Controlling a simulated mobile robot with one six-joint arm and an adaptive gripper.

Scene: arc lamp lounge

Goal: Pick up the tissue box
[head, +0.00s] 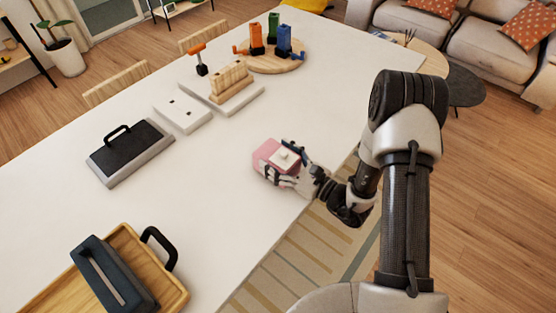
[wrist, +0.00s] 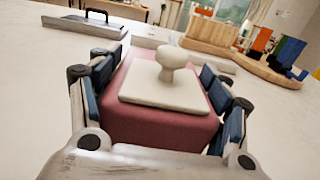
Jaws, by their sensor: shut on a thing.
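My gripper (head: 282,161) is at the near edge of the white table, with its fingers shut on the two sides of a pink box (head: 264,154). The box has a white square lid with a round knob. In the wrist view the pink box (wrist: 150,128) fills the space between the blue finger pads, and its lid (wrist: 165,88) faces up. I cannot tell whether its base touches the table. A dark blue-grey box (head: 98,270) with a long pale slot, like a tissue box, lies on a wooden tray (head: 178,296) at the lower left, apart from my gripper.
A dark-topped grey board (head: 130,153) with a handle lies left on the table (head: 215,205). White blocks (head: 182,111), a wooden rack (head: 232,85) and a round board with coloured pieces (head: 275,64) stand further back. The table around the pink box is clear.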

